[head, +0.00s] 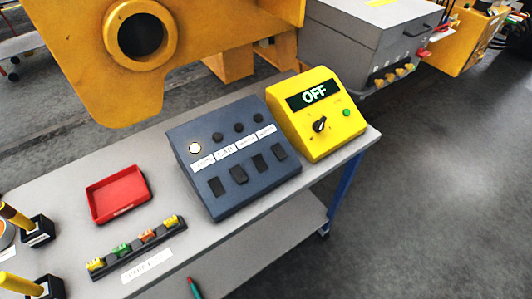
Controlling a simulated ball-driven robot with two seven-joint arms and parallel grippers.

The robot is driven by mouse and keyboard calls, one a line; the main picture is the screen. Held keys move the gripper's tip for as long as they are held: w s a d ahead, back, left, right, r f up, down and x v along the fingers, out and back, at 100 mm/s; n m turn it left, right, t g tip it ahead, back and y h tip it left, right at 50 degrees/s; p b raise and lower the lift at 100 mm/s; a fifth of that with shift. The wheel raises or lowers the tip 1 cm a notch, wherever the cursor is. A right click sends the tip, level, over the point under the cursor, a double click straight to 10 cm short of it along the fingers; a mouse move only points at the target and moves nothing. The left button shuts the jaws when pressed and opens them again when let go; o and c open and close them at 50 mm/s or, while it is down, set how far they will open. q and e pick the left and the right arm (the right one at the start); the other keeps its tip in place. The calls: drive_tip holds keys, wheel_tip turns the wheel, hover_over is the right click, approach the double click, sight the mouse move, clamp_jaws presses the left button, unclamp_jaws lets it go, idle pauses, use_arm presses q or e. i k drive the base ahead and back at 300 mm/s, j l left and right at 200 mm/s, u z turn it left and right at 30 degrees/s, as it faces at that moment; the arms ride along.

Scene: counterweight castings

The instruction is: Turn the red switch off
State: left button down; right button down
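A dark blue-grey sloped switch box (233,198) stands on the grey bench. It has a row of round lamps, a row of white labels and a row of dark rocker switches. The leftmost lamp (195,148) is lit white; the other lamps are dark. The leftmost rocker switch (215,186) sits below it. No switch looks red, and the label text is too small to read surely. Beside it, a yellow box (335,138) has a display (313,95) reading OFF, a black rotary knob (320,125) and a green button (347,113). Neither gripper is in view.
A red tray (117,194) and a black rack (138,247) with coloured pieces lie left of the switch box. Yellow-handled items in black blocks (38,231) stand at the far left. A large yellow casting (100,60) is behind the bench. Bench surface before the box is narrow.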

sight(421, 53)
drive_tip(key=l+u, duration=0.15)
drive_tip(key=l, duration=1.3)
